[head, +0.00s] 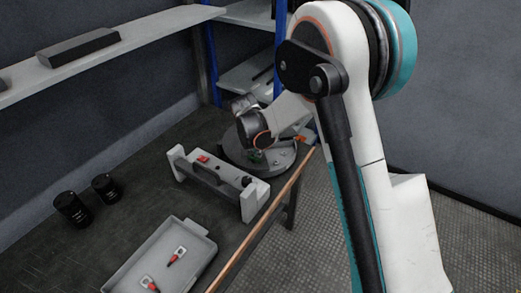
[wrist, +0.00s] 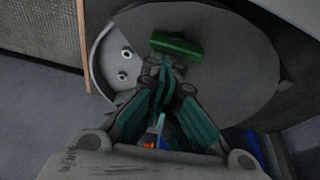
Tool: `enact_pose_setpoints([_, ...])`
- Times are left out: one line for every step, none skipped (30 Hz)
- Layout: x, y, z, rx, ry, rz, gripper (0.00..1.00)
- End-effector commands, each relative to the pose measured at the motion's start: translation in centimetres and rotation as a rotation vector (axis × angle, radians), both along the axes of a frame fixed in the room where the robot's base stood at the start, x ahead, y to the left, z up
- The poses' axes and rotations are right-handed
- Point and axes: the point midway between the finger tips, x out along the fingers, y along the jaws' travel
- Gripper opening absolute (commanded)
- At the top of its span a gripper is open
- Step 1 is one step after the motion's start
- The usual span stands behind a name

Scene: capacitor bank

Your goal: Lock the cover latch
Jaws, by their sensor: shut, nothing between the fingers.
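A round grey cover (wrist: 235,60) fills much of the wrist view and lies over a pale round base (wrist: 103,65), turned so that part of the base and two terminals (wrist: 127,53) show. A green bar-shaped handle, which looks like the latch (wrist: 178,46), sits on the cover. My gripper (wrist: 166,66) is shut and empty, its teal fingers together just below the green bar in the picture. I cannot tell whether they touch it. In the head view the round unit (head: 284,162) stands at the bench's far right end, with my wrist over it hiding the fingers.
A grey fixture with a red switch (head: 203,159) stands left of the round unit. A tray (head: 140,262) with two red-tipped pieces lies in front. Two black cylinders (head: 72,209) stand at left. A shelf (head: 110,30) and blue posts (head: 279,45) are behind. An orange piece (head: 299,138) shows beside the unit.

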Motion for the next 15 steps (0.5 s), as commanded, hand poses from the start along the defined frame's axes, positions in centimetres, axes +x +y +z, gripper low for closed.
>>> enact_pose_setpoints([-0.21,0.58,-0.08,0.005,0.003,0.004,0.00])
enact_pose_setpoints([-0.24,0.70,-0.08,0.005,0.003,0.004,0.00])
enact_pose_setpoints([-0.28,0.83,-0.08,0.006,0.004,0.004,0.00])
enact_pose_setpoints([-0.30,0.91,-0.08,0.006,0.004,0.004,0.00])
enact_pose_setpoints([-0.33,0.96,-0.08,0.007,0.004,0.004,0.00])
enact_pose_setpoints([-0.35,1.02,-0.08,0.007,0.004,0.004,0.00])
enact_pose_setpoints([-0.36,1.06,-0.09,0.007,0.005,0.005,0.00])
enact_pose_setpoints([-0.38,1.09,-0.10,0.008,0.004,0.006,0.00])
enact_pose_setpoints([-0.39,1.13,-0.10,0.008,0.005,0.006,0.00])
enact_pose_setpoints([-0.41,1.16,-0.10,0.009,0.005,0.006,0.00])
enact_pose_setpoints([-0.41,1.18,-0.10,0.009,0.005,0.007,0.00])
enact_pose_setpoints([-0.43,1.20,-0.11,0.009,0.005,0.007,0.00])
enact_pose_setpoints([-0.41,1.20,-0.12,0.009,0.005,0.007,0.00])
enact_pose_setpoints([-0.38,1.14,-0.12,0.009,0.005,0.007,0.00])
enact_pose_setpoints([-0.29,1.02,-0.13,0.008,0.005,0.007,0.00])
